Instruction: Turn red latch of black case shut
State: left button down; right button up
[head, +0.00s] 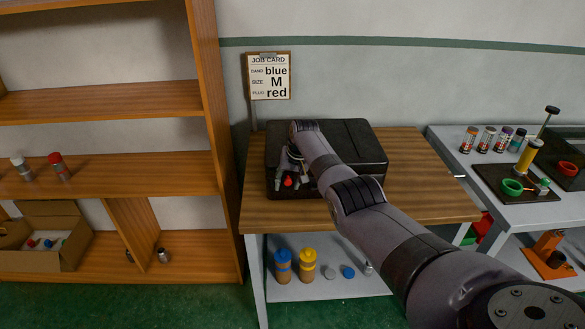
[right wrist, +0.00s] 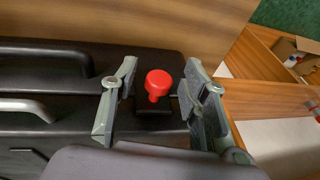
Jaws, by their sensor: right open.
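The black case (head: 352,138) lies closed on the wooden table, and its dark lid and handles show in the right wrist view (right wrist: 60,77). The red latch (right wrist: 158,84) stands on the case's front side. In the head view the red latch (head: 288,182) shows just below my right gripper (head: 293,176). In the right wrist view my right gripper (right wrist: 155,98) is open, with one finger on each side of the latch and a gap to each. My right arm hides part of the case in the head view. My left gripper is not in view.
The wooden table (head: 425,190) has bare room right of the case. A job card (head: 270,76) stands behind it. A wooden shelf (head: 100,103) is at left. A grey bench (head: 470,160) with several small jars is at right. Blue and yellow-capped bottles (head: 307,265) stand below.

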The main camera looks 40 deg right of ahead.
jog(key=v, duration=1.1)
jog(key=shift+r, duration=0.15)
